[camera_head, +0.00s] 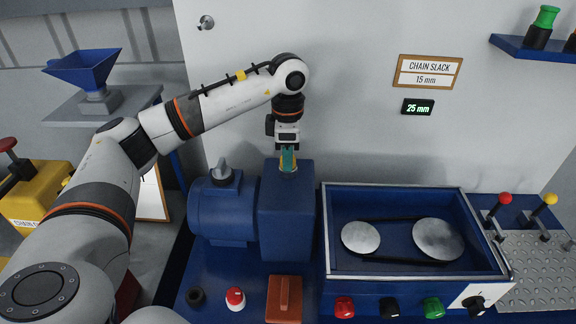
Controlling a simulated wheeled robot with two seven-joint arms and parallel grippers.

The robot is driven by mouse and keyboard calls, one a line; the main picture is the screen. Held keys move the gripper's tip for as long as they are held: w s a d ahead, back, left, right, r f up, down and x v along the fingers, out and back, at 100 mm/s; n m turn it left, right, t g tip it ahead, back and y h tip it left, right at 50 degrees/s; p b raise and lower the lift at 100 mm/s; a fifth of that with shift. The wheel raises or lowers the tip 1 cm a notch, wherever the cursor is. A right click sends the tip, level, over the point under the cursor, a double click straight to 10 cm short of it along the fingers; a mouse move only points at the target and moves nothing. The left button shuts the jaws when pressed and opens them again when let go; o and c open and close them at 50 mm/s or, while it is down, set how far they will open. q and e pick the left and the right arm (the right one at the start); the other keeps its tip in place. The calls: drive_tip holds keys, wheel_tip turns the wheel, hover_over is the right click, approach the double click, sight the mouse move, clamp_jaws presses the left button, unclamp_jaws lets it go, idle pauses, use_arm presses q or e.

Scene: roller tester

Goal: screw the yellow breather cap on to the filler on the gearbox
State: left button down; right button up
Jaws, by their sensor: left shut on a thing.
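The gearbox (287,222) is a tall blue box left of the middle. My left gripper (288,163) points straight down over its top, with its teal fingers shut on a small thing. Only a little yellowish colour shows between the fingertips, at the top of the gearbox; this looks like the yellow breather cap (288,170). The fingers hide most of the cap and the filler. I cannot tell whether the cap's thread is engaged. My right gripper is not in view.
A blue motor (222,208) with a grey knob adjoins the gearbox on the left. An open blue tray (335,268) with two pulleys and a chain stands to the right. In front are a red button (235,298) and a brown-red block (284,299). A display (418,107) reads 25 mm.

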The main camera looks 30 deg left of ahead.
use_arm(q)
drive_tip(key=m, duration=0.4)
drive_tip(key=shift+f+m+b, duration=0.1)
drive_tip(key=shift+m+b, duration=0.2)
drive_tip(key=shift+b, duration=0.1)
drive_tip(key=m, duration=0.3)
drive_tip(key=shift+m+b, duration=0.3)
drive_tip(key=shift+m, duration=0.3)
drive_tip(key=m, duration=0.4)
drive_tip(key=shift+m+b, duration=0.3)
drive_tip(key=shift+m, duration=1.1)
